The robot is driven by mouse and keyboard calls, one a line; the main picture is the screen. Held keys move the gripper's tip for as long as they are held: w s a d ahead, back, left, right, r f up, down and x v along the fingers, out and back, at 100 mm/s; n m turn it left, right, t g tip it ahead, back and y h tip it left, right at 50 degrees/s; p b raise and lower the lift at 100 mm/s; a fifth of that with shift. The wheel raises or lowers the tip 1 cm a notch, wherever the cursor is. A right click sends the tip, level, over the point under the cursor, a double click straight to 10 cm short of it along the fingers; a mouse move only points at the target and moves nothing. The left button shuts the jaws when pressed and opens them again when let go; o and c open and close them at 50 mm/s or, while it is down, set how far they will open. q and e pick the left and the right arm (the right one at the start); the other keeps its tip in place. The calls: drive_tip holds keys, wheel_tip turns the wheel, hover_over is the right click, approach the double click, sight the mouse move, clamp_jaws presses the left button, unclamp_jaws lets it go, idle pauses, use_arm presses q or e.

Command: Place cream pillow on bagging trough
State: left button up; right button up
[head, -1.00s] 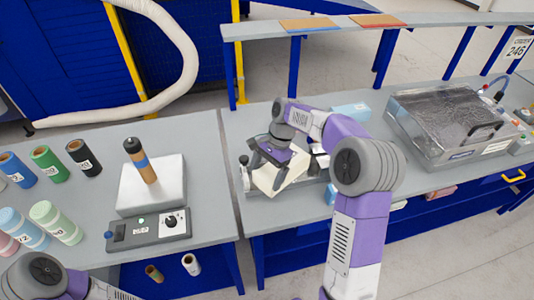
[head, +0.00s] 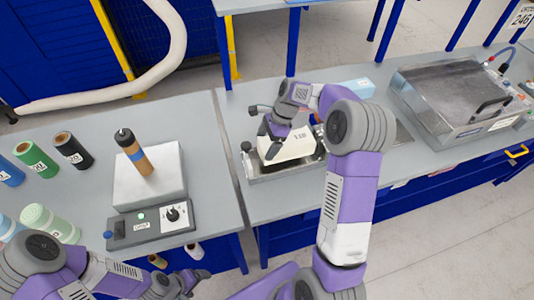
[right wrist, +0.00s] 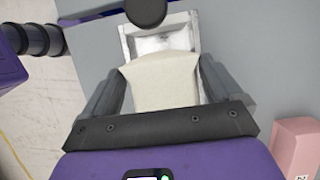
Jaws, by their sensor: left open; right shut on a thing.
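The cream pillow (head: 292,148) is between the fingers of my right gripper (head: 277,143), tilted over the metal bagging trough (head: 285,170) on the right-hand bench. In the right wrist view, the pillow (right wrist: 166,82) is squeezed between both fingers of the gripper (right wrist: 155,90). The trough (right wrist: 128,45) shows past the pillow's far end, lined up with it. I cannot tell whether the pillow touches the trough floor. My left gripper (head: 182,286) is open and empty, low at the picture's bottom edge, far from the trough.
A grey press block with a brown-banded roller (head: 140,158) stands on the left bench behind a control box (head: 150,224). Several coloured rolls stand at the far left. A clear-lidded metal box (head: 455,100) is at the right. A pink block (right wrist: 296,147) lies near my right gripper.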

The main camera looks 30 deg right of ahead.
drive_tip(key=shift+f+b, duration=0.3)
drive_tip(key=shift+f, duration=2.45)
drive_tip(key=shift+f, duration=0.2)
drive_tip(key=o, duration=0.8)
drive_tip(key=shift+r, duration=0.15)
drive_tip(key=p+v, duration=0.1)
drive_tip(key=v, duration=1.1)
drive_tip(key=shift+d, duration=0.1)
